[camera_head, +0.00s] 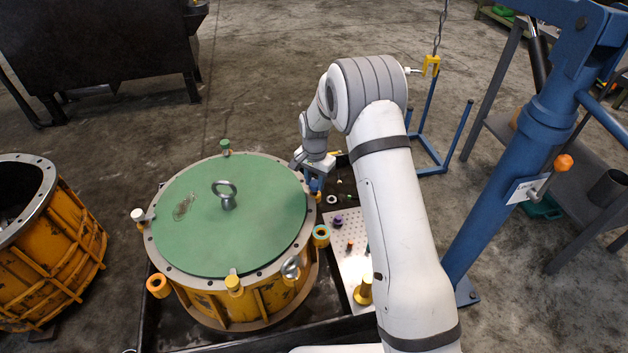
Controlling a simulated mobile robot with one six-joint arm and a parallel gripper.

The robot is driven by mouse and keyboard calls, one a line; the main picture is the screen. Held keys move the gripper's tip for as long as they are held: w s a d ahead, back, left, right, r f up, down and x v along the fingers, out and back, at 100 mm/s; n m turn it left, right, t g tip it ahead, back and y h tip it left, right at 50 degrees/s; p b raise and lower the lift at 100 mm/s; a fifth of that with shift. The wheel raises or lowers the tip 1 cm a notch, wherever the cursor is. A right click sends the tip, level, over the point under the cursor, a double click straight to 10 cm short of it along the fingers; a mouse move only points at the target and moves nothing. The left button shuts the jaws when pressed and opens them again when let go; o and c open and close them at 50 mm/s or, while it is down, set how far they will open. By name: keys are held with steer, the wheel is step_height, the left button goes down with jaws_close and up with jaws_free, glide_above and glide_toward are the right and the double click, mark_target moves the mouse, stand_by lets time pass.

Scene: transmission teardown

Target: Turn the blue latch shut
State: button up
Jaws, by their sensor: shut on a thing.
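The blue latch (316,185) sits at the right rim of the round yellow housing (262,300), partly hidden by my gripper. My gripper (314,176) is above and around it, its jaws shut on it. The fingertips are small and partly hidden here. The housing has a green lid (240,240) with a ring handle (226,193) in its middle. I cannot tell how far the latch is turned.
Other latches on the rim are green (225,147), white (139,216), yellow (233,283) and silver (291,268). A perforated tray (352,268) with small parts lies right of the housing. A blue crane (530,160) stands at right. Another yellow housing (70,260) stands left.

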steer(key=shift+n, duration=0.4)
steer(key=n+p, duration=0.1)
steer(key=n, duration=0.2)
steer(key=shift+r+p, duration=0.1)
steer(key=shift+p, duration=0.25)
steer(key=n+p, duration=0.1)
steer(key=n, duration=0.4)
steer(key=shift+p, duration=0.3)
steer(key=n+p, duration=0.1)
steer(key=n, duration=0.8)
